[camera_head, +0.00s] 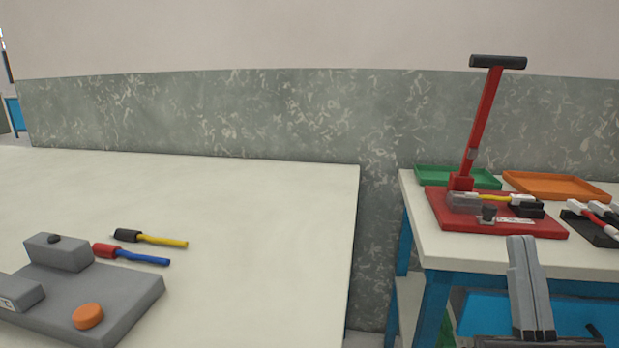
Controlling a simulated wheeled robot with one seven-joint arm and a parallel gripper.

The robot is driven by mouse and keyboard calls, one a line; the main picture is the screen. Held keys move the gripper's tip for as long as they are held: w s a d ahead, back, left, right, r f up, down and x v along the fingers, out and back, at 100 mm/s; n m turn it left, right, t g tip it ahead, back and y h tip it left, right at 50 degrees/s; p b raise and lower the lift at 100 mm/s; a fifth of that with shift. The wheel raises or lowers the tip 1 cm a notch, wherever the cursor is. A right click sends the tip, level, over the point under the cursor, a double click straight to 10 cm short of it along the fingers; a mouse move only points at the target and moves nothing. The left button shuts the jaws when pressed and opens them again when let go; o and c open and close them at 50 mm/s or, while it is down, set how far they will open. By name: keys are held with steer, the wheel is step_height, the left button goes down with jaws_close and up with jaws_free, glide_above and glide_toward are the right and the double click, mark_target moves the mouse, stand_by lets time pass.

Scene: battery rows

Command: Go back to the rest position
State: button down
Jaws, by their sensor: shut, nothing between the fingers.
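My gripper (531,288) shows at the lower right, pointing up in the picture, with its grey fingers together and nothing between them. It appears in front of the right table's near edge, just below the red press base (455,222) in the picture. The red press has a long red lever (484,120) with a black handle, standing raised and tilted slightly right. A yellow cable piece (493,198) lies on the press between a grey block and a black block.
A green tray (430,180) and an orange tray (560,187) lie behind the press. A black holder (590,232) with connectors is at the right edge. The left table (270,240) carries a grey fixture (90,295) with an orange button and two cable pieces. A gap separates the tables.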

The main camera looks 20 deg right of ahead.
steer(key=s+a+f+m+g+y, duration=0.1)
steer(key=a+f+m+g+y, duration=0.2)
steer(key=f, duration=0.9)
steer(key=s+a+f+n+g+y, duration=0.35)
steer(key=s+a+f+y, duration=0.2)
steer(key=s+f, duration=0.4)
steer(key=s+a+f+n+g+y, duration=0.2)
steer(key=s+a+f+g+y, duration=0.3)
steer(key=s+f, duration=0.4)
step_height(320, 180, up, 29)
steer(key=w+t+h+p, duration=0.1)
steer(key=p, duration=2.8)
steer(key=shift+w+a+f, duration=0.15)
steer(key=shift+w+a, duration=0.05)
steer(key=shift+a, duration=0.15)
